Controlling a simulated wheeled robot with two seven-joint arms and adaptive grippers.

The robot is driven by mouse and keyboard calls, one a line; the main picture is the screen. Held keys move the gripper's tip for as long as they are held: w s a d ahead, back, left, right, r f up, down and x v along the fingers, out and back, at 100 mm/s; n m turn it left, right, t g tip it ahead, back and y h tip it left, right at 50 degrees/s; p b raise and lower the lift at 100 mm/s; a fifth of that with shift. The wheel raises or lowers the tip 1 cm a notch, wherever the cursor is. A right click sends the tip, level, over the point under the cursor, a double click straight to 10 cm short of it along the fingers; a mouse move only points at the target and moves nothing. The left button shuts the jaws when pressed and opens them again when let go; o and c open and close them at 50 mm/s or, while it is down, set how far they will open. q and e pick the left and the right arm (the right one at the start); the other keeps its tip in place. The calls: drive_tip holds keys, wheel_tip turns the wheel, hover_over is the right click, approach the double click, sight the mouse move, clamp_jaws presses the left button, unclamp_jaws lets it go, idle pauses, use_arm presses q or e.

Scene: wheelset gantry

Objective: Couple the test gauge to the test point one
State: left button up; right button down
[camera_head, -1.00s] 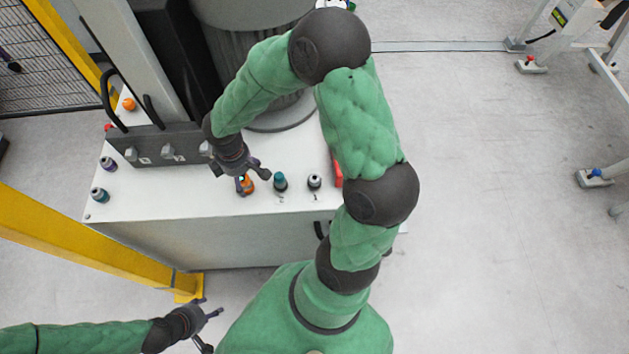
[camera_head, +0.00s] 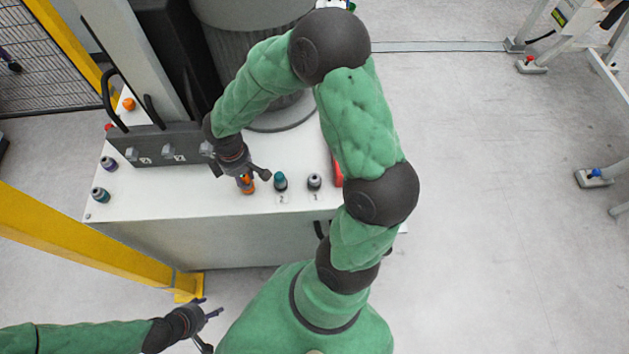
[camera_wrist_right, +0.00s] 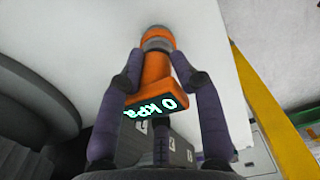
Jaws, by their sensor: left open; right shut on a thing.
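The test gauge (camera_wrist_right: 157,72) is orange with a grey collar, and its lit display reads 0 kPa. In the right wrist view, my right gripper (camera_wrist_right: 162,80) is shut on its body from both sides. The gauge's far end points at the white cabinet top; I cannot tell whether it touches or sits on something there. In the head view the gauge (camera_head: 248,188) shows partly under my right gripper (camera_head: 255,179). Test point one (camera_head: 314,182) is a grey-white fitting by the label 1, right of the gauge and apart from it. My left gripper (camera_head: 213,325) is open and empty, low at the left.
A teal-capped fitting (camera_head: 280,182) by the label 2 stands between the gauge and test point one. A yellow post (camera_head: 90,235) crosses in front at left.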

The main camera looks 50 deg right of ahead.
drive_tip(key=shift+w+d+r, duration=0.1)
drive_tip(key=shift+w, duration=0.05)
drive_tip(key=shift+r+p, duration=0.3)
drive_tip(key=shift+p, duration=0.05)
drive_tip(key=shift+r+p, duration=2.2)
drive_tip(key=shift+r, duration=0.4)
